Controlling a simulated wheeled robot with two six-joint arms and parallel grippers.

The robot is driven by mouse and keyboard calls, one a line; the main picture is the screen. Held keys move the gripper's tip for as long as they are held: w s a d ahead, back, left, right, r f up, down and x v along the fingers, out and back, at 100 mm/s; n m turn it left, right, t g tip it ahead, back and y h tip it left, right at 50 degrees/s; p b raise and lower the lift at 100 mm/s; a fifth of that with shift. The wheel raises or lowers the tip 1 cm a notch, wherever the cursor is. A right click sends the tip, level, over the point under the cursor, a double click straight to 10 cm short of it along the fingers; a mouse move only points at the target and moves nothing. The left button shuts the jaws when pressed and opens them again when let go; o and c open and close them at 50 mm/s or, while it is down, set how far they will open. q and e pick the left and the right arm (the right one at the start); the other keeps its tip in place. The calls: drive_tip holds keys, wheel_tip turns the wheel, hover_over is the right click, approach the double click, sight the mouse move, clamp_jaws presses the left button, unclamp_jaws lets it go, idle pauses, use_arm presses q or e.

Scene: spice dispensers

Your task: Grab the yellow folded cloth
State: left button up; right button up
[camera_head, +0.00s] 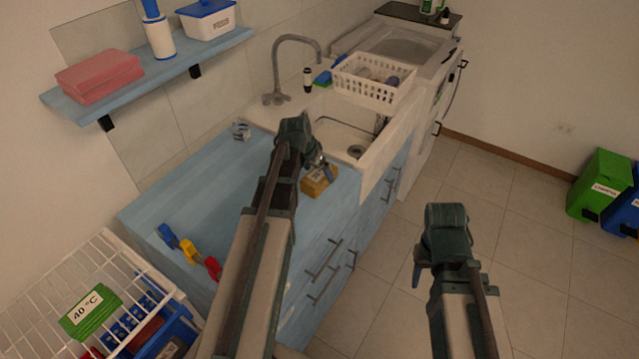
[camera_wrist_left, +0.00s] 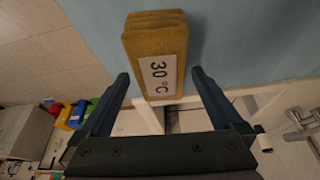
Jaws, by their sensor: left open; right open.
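The yellow folded cloth (camera_head: 318,182) lies on the blue counter near the sink, partly hidden by my left gripper in the head view. It is a brownish-yellow folded stack with a white "30 °C" label, and in the left wrist view the cloth (camera_wrist_left: 155,35) is at the top centre. My left gripper (camera_head: 324,168) is open over the cloth. In the left wrist view, the fingertips of the left gripper (camera_wrist_left: 160,76) are on either side of the cloth's near end, with gaps on both sides. My right gripper (camera_head: 420,268) is open and empty over the floor.
A sink (camera_head: 340,138) with a faucet and white basket (camera_head: 372,82) lies beyond the cloth. A wire rack (camera_head: 75,268) holds a green "40 °C" cloth (camera_head: 90,310). A wall shelf (camera_head: 150,72) holds red cloths.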

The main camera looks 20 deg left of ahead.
sight(320, 173)
use_arm(q)
drive_tip(key=b+x, duration=0.1)
drive_tip(key=x, duration=0.1)
drive_tip(key=shift+w+f, duration=0.15)
drive_tip(key=shift+f, duration=0.1)
use_arm(e)
wheel_tip(320, 173, down, 2)
drive_tip(key=shift+f, duration=0.15)
use_arm(q)
drive_tip(key=shift+r, duration=0.1)
drive_tip(key=c, duration=1.3)
wheel_tip(320, 173, up, 10)
drive_tip(key=p, duration=0.9)
drive_tip(key=shift+p, duration=0.4)
use_arm(e)
wheel_tip(320, 173, up, 10)
